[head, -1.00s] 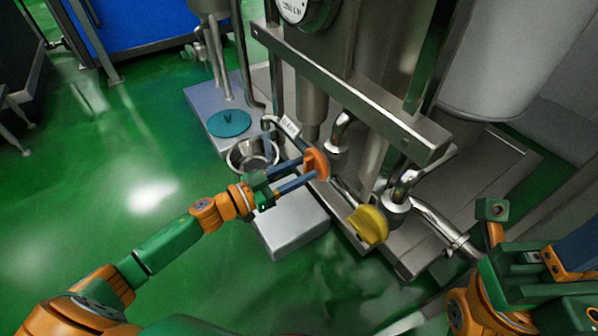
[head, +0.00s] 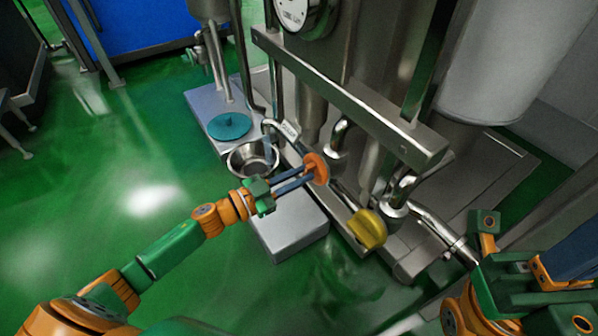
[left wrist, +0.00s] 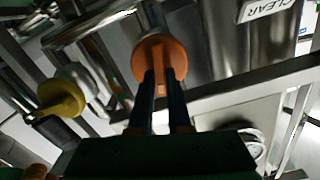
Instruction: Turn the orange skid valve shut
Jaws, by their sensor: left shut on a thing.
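The orange skid valve (head: 319,167) has a round face with a raised grip bar and sits low on the front of the steel skid. In the left wrist view the valve (left wrist: 160,57) is straight ahead, its bar between my two dark fingers. My left gripper (head: 309,175) is shut on the valve's bar; it also shows in the left wrist view (left wrist: 161,88). My right arm's green and orange end (head: 487,222) is at the lower right, away from the valve; its jaw state is unclear.
A yellow valve (head: 367,229) is to the right of the orange one. A steel bowl (head: 253,159) and a teal disc (head: 229,125) are behind my left gripper. A grey block (head: 290,228) is below it. A steel crossbar (head: 350,98) runs above. Green floor is clear at left.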

